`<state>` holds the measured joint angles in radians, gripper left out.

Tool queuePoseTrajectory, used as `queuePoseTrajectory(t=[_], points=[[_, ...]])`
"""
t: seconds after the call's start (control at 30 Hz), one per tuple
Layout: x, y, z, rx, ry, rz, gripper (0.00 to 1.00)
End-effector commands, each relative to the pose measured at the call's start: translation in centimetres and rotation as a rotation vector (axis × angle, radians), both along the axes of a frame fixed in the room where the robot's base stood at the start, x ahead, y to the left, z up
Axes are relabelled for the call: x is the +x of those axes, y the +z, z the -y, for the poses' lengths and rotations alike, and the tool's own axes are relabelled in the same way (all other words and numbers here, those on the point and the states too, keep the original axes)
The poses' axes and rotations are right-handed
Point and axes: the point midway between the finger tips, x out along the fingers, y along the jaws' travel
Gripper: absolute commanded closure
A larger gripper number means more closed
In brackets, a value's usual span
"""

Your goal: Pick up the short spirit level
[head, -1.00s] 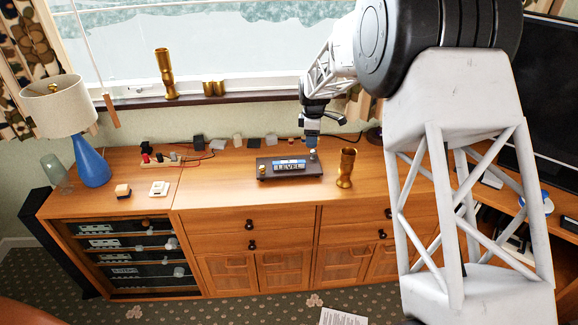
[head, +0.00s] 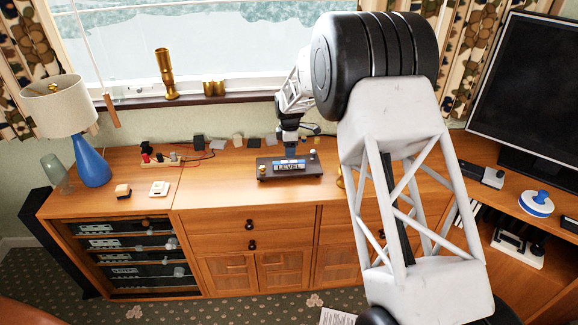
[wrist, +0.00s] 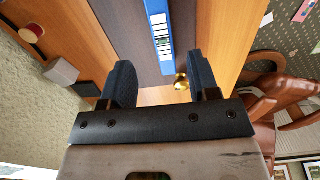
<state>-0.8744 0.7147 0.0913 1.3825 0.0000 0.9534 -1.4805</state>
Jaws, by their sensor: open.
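The short spirit level (head: 290,166) is a small blue and white bar marked LEVEL. It lies on a dark base (head: 310,168) with small knobs, on top of the wooden sideboard. In the wrist view the level (wrist: 159,38) lies lengthwise on the dark base (wrist: 125,30), in line with the gap between my fingers. My gripper (wrist: 162,80) is open, with one finger to each side of that line and nothing between them. In the head view my gripper (head: 291,151) is just above and behind the level; its fingertips are hard to make out.
A brass vase (head: 341,179) stands to the right, mostly hidden by my arm.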

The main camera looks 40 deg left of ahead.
Motion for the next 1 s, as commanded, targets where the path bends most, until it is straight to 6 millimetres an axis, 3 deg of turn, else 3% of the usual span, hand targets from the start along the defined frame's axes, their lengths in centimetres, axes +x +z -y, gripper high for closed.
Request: queuePoseTrajectory(t=[0.2,0.67,1.0], points=[[0.0,-1.6,0.0,0.000,0.000,0.000,0.45],[-0.1,-2.2,0.0,-0.001,0.000,-0.001,0.45],[-0.3,-5.6,0.1,-0.001,0.000,-0.001,0.45]])
